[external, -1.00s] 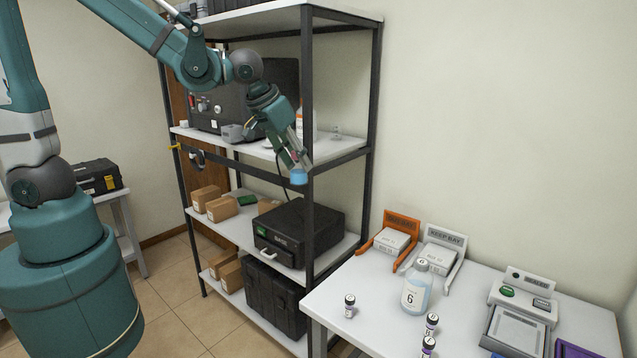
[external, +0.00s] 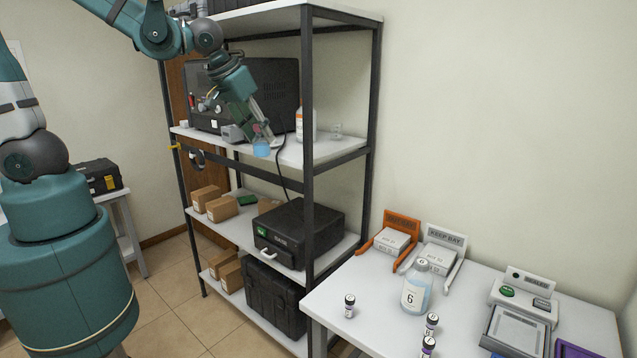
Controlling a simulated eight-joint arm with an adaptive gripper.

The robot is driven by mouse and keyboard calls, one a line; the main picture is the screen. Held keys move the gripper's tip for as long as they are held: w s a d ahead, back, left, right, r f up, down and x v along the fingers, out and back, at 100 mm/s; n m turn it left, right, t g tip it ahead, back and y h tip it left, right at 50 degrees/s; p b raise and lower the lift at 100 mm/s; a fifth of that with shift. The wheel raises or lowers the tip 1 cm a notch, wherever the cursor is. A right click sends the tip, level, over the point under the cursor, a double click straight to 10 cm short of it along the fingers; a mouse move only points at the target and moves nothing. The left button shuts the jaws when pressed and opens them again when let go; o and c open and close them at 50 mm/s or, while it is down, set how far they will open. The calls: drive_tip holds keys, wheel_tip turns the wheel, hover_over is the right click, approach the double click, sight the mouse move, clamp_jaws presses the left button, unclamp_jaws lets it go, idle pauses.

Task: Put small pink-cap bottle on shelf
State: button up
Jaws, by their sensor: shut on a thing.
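A small bottle with blue contents (external: 261,148) hangs from my gripper (external: 258,131), which is shut on it. A pinkish spot shows at its top, but the fingers hide most of the cap. In the picture the bottle lies in front of the front edge of the upper middle shelf (external: 318,152), at about that shelf's height. I cannot tell whether it touches the shelf or how far it is from the edge.
A dark machine (external: 285,85), a white bottle with an orange label (external: 306,122) and a small clear glass (external: 336,131) stand on that shelf. A dark rack post (external: 307,90) is right of my gripper. A large bottle marked 6 (external: 416,290) and several vials stand on the table (external: 380,310).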

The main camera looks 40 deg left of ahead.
drive_tip(key=shift+w, duration=0.15)
drive_tip(key=w+b, duration=0.2)
drive_tip(key=w, duration=2.9)
drive_tip(key=shift+w, duration=0.4)
drive_tip(key=shift+f+b, duration=0.55)
drive_tip(key=shift+f, duration=1.2)
drive_tip(key=shift+f, duration=0.2)
drive_tip(key=o, duration=1)
drive_tip(key=shift+r, duration=0.15)
